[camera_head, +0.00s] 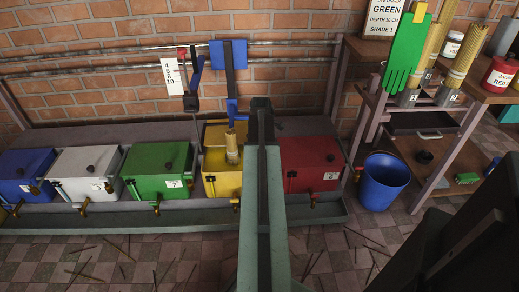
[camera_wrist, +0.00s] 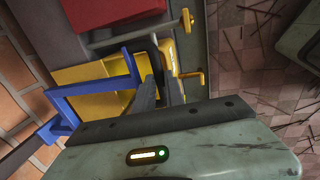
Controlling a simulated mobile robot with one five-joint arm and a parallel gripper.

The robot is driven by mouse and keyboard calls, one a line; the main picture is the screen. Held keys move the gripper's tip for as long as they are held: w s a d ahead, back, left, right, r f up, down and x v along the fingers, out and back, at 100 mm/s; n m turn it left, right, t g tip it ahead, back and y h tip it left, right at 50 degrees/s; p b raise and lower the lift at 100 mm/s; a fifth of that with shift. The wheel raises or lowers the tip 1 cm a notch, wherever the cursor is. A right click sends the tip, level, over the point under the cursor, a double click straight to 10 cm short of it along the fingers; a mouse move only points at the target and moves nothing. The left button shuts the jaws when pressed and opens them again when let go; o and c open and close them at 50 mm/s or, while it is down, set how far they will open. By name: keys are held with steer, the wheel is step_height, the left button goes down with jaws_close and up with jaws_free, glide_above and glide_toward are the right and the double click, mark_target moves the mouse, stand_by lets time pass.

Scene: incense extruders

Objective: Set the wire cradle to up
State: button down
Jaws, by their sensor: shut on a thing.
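What looks like the wire cradle is a blue frame (camera_head: 233,108) hanging on a dark upright below a blue plate (camera_head: 216,55) on the wall rail, above the yellow extruder box (camera_head: 228,181). In the wrist view the blue frame (camera_wrist: 92,87) spans the yellow box (camera_wrist: 85,75). My gripper (camera_wrist: 150,78) has its dark fingers at the frame's right end, shut on it as far as I can see; the fingertips are partly hidden. In the head view my arm covers most of the gripper and the yellow box's right side.
A red-knobbed lever (camera_head: 182,53) is left of the cradle. Green (camera_head: 150,165) and red (camera_head: 310,160) boxes flank the yellow one. A blue bucket (camera_head: 382,182) and shelf (camera_head: 440,160) stand right. Sticks litter the floor.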

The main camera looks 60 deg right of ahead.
steer(key=shift+a, duration=0.1)
step_height(320, 180, up, 15)
steer(key=p, duration=1.4)
steer(key=shift+f+p, duration=0.15)
steer(key=shift+p, duration=0.25)
steer(key=c, duration=1.4)
jaws_free()
step_height(320, 180, up, 8)
steer(key=a+p, duration=0.1)
steer(key=p, duration=0.6)
steer(key=shift+s+f+p, duration=0.15)
steer(key=shift+s+p, duration=0.15)
steer(key=shift+s, duration=0.15)
